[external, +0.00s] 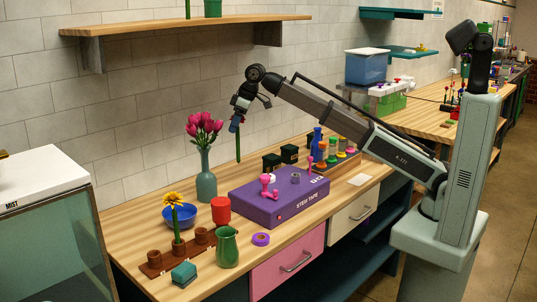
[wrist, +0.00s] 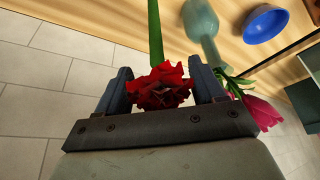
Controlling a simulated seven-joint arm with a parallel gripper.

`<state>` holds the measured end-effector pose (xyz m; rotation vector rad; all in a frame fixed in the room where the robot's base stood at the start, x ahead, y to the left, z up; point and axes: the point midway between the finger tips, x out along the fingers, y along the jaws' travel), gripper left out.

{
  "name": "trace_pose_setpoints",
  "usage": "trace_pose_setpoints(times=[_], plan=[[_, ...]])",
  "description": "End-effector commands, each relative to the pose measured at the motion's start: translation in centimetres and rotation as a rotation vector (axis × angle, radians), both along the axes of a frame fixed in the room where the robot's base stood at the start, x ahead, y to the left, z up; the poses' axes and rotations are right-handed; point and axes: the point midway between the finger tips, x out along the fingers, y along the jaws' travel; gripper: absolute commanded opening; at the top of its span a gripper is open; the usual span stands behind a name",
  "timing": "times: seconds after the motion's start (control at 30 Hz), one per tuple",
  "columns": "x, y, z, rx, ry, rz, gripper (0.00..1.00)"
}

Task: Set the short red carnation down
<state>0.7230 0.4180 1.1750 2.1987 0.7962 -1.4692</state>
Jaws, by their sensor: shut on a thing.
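My gripper (external: 237,124) is held up above the back of the bench, to the right of the teal vase (external: 206,178) of pink flowers. It is shut on the red carnation, with its fingers on either side of the bloom (wrist: 160,88) in the wrist view. The green stem (external: 238,147) hangs down below the gripper in the external view, its lower end clear of the bench top. It also shows in the wrist view (wrist: 155,35). The bloom is mostly hidden by the gripper in the external view.
A purple stem tape box (external: 280,203) stands right of the vase. A shelf (external: 185,24) is above left.

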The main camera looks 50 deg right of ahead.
Motion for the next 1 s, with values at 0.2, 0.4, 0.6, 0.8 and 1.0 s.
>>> trace_pose_setpoints(times=[0.2, 0.4, 0.6, 0.8, 1.0], plan=[[1.9, -1.8, -1.2, 0.0, 0.001, 0.075, 0.39], [2.1, -2.1, -2.6, 0.0, 0.0, 0.093, 0.39], [2.0, -2.1, -5.8, 0.0, 0.001, 0.092, 0.39], [2.1, -2.1, -7.7, 0.0, 0.0, 0.092, 0.39], [2.0, -2.1, -9.6, -0.001, 0.002, 0.091, 0.39]])
